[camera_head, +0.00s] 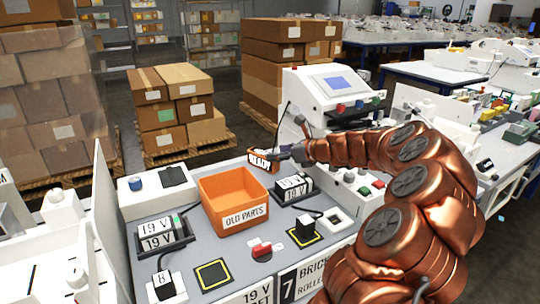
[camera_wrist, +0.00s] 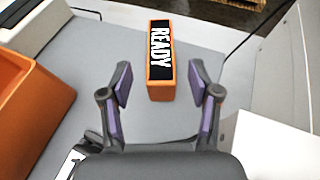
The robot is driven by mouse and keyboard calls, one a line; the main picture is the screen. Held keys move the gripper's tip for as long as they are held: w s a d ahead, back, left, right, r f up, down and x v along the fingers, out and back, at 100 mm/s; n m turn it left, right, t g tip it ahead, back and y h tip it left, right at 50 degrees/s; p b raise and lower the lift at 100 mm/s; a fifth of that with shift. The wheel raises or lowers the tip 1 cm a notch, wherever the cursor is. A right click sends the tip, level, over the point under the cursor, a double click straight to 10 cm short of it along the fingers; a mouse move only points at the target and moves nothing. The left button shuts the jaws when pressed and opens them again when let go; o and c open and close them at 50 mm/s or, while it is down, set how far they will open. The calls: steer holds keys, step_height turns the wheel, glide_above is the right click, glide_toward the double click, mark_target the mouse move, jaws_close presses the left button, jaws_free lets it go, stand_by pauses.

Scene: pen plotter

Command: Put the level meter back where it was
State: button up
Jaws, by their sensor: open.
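An orange block with a black face reading READY (camera_head: 262,158), perhaps the level meter, stands at the back of the grey bench, right behind the orange bin. In the wrist view the READY block (camera_wrist: 160,85) lies straight ahead, its near end between my fingers, with a gap on both sides. My gripper (camera_wrist: 160,82) is open and holds nothing. In the head view my gripper (camera_head: 280,156) is just right of the block, partly covering its right end. No label in view says level meter.
An open orange bin marked OLD PARTS (camera_head: 232,188) stands left of the block. A 19 V unit (camera_head: 294,186) sits near, below my gripper. A white console with a blue screen (camera_head: 334,84) stands behind right. A yellow-outlined black square (camera_head: 212,274) at the front is bare.

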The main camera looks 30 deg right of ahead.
steer(key=shift+v, duration=2.45)
